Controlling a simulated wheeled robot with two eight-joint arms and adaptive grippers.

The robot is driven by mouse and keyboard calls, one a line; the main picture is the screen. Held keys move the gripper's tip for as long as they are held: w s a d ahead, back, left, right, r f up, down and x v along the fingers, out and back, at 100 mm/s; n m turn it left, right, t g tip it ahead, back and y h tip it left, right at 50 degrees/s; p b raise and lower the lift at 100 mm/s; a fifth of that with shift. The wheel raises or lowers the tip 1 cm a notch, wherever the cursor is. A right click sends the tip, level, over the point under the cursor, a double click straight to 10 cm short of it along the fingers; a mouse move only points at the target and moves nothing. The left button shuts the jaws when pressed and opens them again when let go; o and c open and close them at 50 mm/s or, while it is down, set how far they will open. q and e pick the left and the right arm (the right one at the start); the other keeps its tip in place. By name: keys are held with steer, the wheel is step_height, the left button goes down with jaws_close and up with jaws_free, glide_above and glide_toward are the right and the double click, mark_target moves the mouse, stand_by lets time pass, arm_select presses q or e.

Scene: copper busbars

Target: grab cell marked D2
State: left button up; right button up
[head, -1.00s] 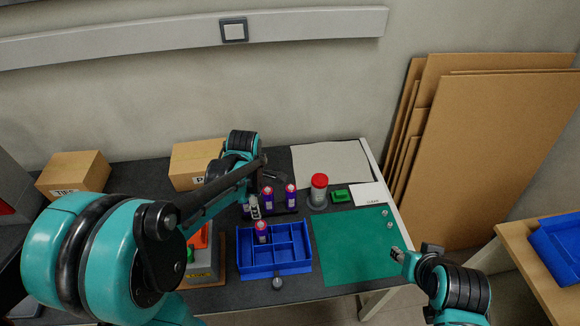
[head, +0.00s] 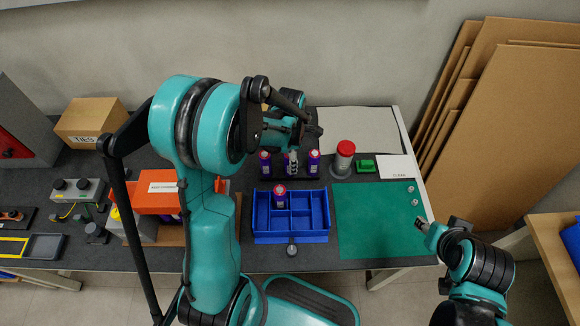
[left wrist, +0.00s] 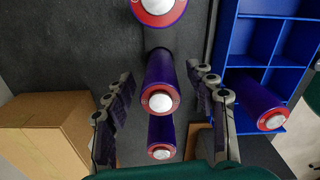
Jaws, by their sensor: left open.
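Three purple cells with red-and-white ends stand in a row on a dark rack: the left cell (head: 265,163), the middle cell (head: 290,169) and the right cell (head: 314,163). A fourth cell (head: 279,196) stands in the blue tray (head: 292,237). Their markings are not legible. My left gripper (head: 293,158) is open at the middle cell. In the left wrist view its open fingers (left wrist: 160,78) lie on either side of the middle cell (left wrist: 160,82), with gaps. My right gripper (head: 421,225) is by the green mat's right edge; its jaw state is unclear.
A red-capped jar (head: 344,160) and a small green block (head: 366,164) stand right of the rack. The green mat (head: 375,220) has two small metal pieces at its right edge. A cardboard box (head: 92,122) is at the back left.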

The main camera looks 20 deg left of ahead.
arm_select(q)
jaws_close()
steer(key=shift+r, duration=0.1)
